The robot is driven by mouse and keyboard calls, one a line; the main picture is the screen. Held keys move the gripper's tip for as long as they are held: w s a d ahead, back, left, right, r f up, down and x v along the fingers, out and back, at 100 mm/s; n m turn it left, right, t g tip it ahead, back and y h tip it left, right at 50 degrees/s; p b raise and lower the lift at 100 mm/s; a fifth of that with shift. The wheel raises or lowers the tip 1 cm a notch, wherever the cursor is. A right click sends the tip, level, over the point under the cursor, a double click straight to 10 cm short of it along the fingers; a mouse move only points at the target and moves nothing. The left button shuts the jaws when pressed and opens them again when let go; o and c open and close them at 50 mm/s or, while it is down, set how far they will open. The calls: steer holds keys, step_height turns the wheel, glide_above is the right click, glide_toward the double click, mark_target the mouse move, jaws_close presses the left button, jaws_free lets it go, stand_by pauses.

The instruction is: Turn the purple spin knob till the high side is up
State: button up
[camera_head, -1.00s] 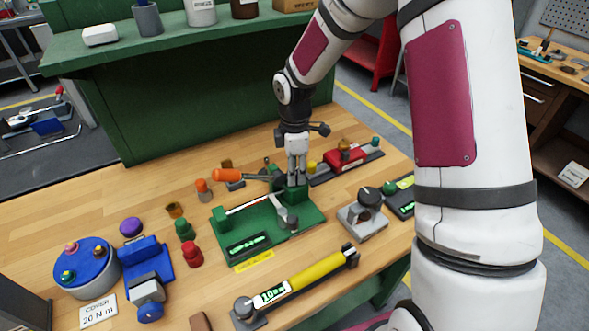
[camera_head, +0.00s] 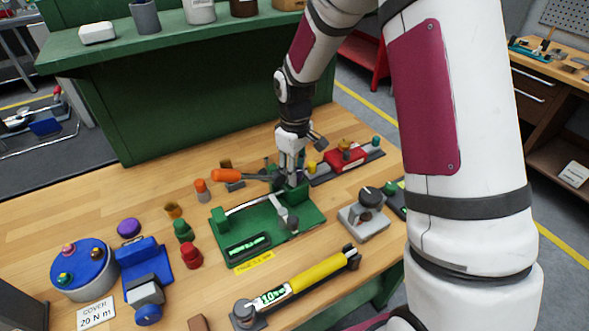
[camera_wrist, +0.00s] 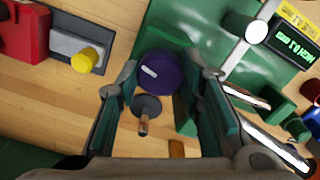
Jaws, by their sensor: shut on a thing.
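The purple spin knob (camera_wrist: 160,73) shows in the wrist view as a round dark purple cap with a short white mark left of its middle. It sits at a green block (camera_wrist: 184,112) of the green fixture (camera_head: 245,225). My gripper (camera_wrist: 160,78) has one finger on each side of the knob and is shut on it. In the head view my gripper (camera_head: 291,172) points down at the fixture's back right block, and its fingers hide the knob. I cannot tell from these views which side of the knob is high.
A grey disc with a rod (camera_wrist: 145,108) lies close between the fingers. An orange-handled tool (camera_head: 228,175) is left of my gripper. A red fixture (camera_head: 345,158) stands to the right, a yellow torque wrench (camera_head: 318,272) in front. Bare wood lies at the left back.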

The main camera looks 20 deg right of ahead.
steer(key=shift+m, duration=0.5)
steer(key=o, duration=0.9)
step_height(320, 180, up, 12)
steer(key=shift+o, duration=0.4)
